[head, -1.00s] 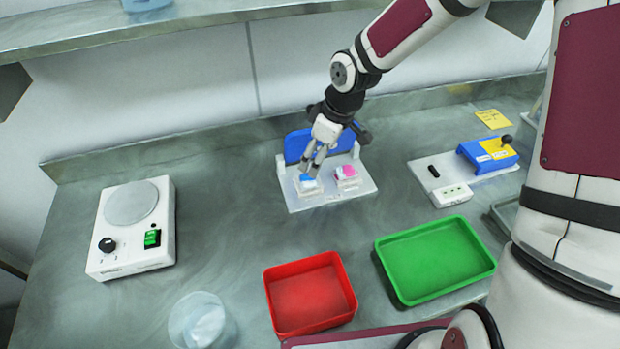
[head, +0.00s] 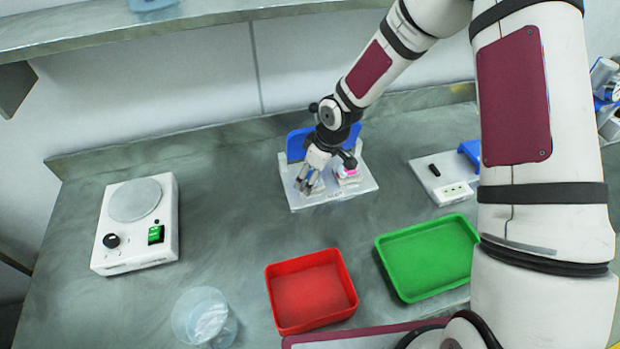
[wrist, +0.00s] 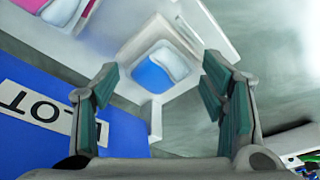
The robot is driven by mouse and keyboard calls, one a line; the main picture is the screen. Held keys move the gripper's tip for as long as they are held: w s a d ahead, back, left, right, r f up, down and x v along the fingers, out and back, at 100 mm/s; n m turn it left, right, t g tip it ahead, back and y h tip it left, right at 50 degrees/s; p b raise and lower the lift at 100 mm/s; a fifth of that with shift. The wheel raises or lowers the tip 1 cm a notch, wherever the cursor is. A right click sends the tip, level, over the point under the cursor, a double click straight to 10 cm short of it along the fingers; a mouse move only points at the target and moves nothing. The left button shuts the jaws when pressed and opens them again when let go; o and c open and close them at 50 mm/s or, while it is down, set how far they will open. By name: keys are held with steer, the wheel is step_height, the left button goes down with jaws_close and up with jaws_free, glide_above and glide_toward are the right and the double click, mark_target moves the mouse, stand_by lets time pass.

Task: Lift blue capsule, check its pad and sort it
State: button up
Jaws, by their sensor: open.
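The blue capsule (wrist: 160,70) sits in its white holder on the white stand (head: 305,203). In the wrist view it lies between and beyond the fingertips of my open gripper (wrist: 163,85), and I see no contact. In the head view my gripper (head: 310,186) is over the capsule's place and mostly hides it. A pink capsule (head: 347,172) sits in the holder to its right; it also shows at the top left of the wrist view (wrist: 60,10). The underside of the blue capsule is hidden.
A red tray (head: 312,327) and a green tray (head: 405,296) lie in front of the stand. A clear beaker (head: 205,318) stands front left, a white device with a round plate (head: 136,225) at left. A white socket block (head: 455,192) is at right. The bench between is clear.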

steer(key=c, duration=1)
steer(key=shift+o, duration=0.2)
